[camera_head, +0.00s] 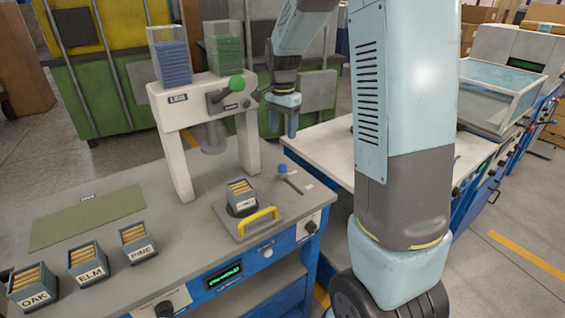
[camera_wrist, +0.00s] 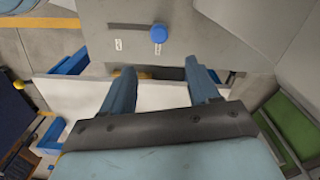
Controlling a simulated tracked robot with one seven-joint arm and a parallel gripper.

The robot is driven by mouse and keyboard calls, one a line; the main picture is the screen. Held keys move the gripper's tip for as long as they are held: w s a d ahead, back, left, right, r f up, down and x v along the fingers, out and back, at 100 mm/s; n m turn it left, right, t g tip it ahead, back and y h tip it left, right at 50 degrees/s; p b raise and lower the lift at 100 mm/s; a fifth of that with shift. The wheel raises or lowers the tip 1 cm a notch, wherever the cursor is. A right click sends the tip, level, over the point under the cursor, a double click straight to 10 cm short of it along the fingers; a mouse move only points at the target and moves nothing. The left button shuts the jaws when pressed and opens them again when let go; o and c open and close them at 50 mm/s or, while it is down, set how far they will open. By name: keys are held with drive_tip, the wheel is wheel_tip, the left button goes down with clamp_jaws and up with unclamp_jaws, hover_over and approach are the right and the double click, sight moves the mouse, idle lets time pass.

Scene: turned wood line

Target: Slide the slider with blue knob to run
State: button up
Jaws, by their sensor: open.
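The slider's blue knob (camera_head: 282,169) stands on the grey bench top near its right edge, at the far end of a short dark slot. In the wrist view the blue knob (camera_wrist: 158,33) is ahead of my fingers, with small white labels near it; their words are too small to read. My gripper (camera_head: 284,134) is open and empty, fingers down, above and behind the knob in the head view. In the wrist view my gripper (camera_wrist: 160,74) has its two blue fingers spread apart, not touching the knob.
A white gantry (camera_head: 187,95) with a green-knobbed lever stands left of my gripper. A plate with a yellow handle (camera_head: 258,220) bears a small box of wooden pieces in front of the slider. Boxes labelled OAK (camera_head: 33,283), ELM and PINE stand at the left.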

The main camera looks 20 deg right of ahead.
sight(283, 165)
wheel_tip(283, 165, down, 13)
drive_tip(key=shift+r, duration=0.2)
idle(0.4)
clamp_jaws()
idle(0.4)
